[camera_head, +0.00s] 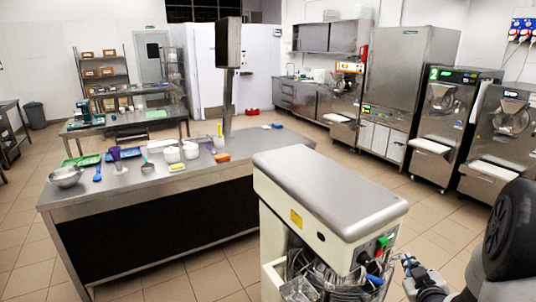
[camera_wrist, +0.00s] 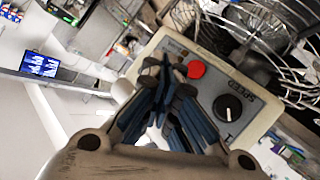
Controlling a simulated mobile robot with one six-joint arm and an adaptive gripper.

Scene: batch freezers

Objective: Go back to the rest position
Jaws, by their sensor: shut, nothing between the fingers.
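My gripper (camera_wrist: 172,72) shows in the wrist view with its dark blue fingers drawn together at the tips and nothing between them. Behind the fingers is a pale control panel (camera_wrist: 212,88) with a red button (camera_wrist: 196,69) and a black knob (camera_wrist: 228,108). I cannot tell whether the fingertips touch the panel. In the head view part of my arm shows at the lower right, beside a large mixer (camera_head: 330,195) with a grey top and a wire guard (camera_head: 322,272). The fingertips are hard to make out there.
A steel worktable (camera_head: 200,175) with bowls, tubs and utensils stands to the left of the mixer. Batch freezers (camera_head: 443,125) and a second machine (camera_head: 502,140) line the right wall. Tiled floor (camera_head: 300,128) is free between the worktable and the wall machines.

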